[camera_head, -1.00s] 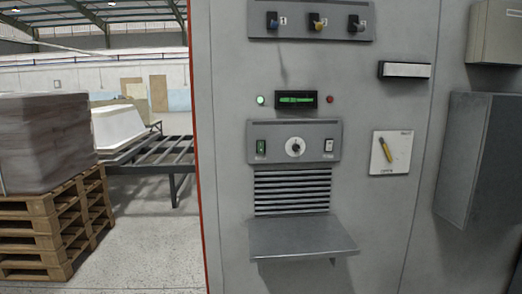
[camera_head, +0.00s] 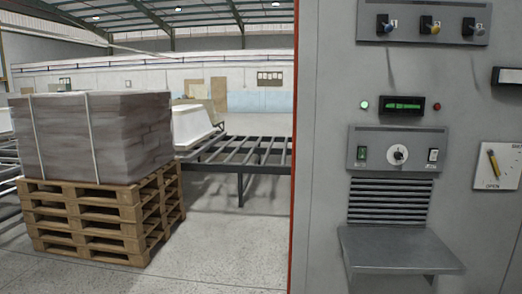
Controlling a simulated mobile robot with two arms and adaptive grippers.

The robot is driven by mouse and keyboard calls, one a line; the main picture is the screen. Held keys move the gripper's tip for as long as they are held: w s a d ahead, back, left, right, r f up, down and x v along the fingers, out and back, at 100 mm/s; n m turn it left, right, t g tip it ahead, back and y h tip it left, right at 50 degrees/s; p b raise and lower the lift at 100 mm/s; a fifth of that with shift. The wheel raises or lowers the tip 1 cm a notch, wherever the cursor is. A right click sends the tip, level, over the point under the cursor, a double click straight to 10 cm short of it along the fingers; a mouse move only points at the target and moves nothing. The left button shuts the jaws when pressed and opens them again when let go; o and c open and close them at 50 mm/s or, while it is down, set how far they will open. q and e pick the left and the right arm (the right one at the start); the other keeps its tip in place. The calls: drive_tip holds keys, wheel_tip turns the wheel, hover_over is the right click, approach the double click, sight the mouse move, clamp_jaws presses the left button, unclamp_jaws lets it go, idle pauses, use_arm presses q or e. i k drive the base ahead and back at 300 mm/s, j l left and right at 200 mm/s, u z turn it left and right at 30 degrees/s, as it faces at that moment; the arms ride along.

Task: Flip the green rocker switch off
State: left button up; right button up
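The green rocker switch (camera_head: 362,153) is at the left end of a dark control plate on the grey cabinet (camera_head: 325,100). It is small, and its rocker position is too small to tell. A green lamp (camera_head: 364,105) is lit above the green switch, beside a green-lit display (camera_head: 402,105). Neither of my grippers is in view.
A grey shelf (camera_head: 400,250) juts out below the vent slats (camera_head: 388,200). A wrapped load (camera_head: 95,138) on wooden pallets (camera_head: 100,220) stands left. Floor between is clear.

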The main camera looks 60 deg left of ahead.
sight(362, 151)
drive_tip(key=u, duration=1.1)
